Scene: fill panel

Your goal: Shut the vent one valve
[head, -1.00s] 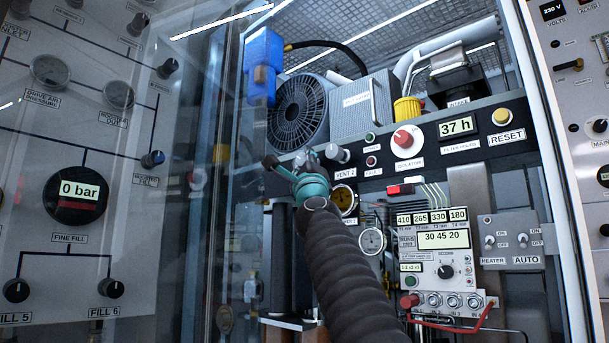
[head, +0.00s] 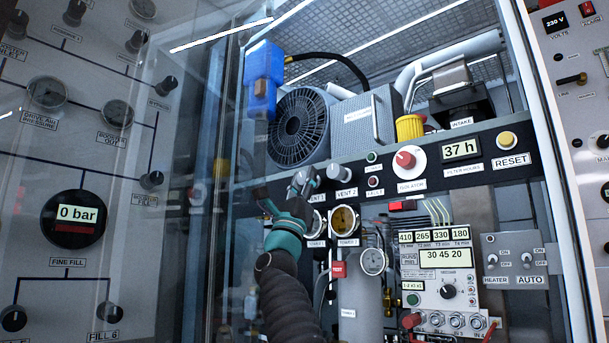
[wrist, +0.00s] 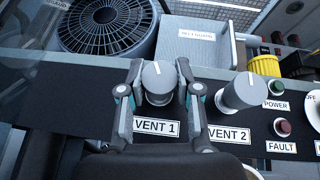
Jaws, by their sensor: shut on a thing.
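The vent one valve is a grey round knob (wrist: 158,84) with a white pointer line, above the VENT 1 label in the wrist view. Its pointer stands nearly straight up in that view. My gripper (wrist: 160,76) has one finger on each side of the knob and is shut on it. In the head view my gripper (head: 298,187) is at the dark panel strip and covers most of the knob. The similar VENT 2 knob (wrist: 241,92) sits just right of my right finger, its pointer tilted; it also shows in the head view (head: 341,173).
A clear cabinet door (head: 215,130) stands left of my arm. Right of the vents are a red isolator knob (head: 405,160) and a yellow reset button (head: 507,140). A fan (head: 300,128) is behind the strip.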

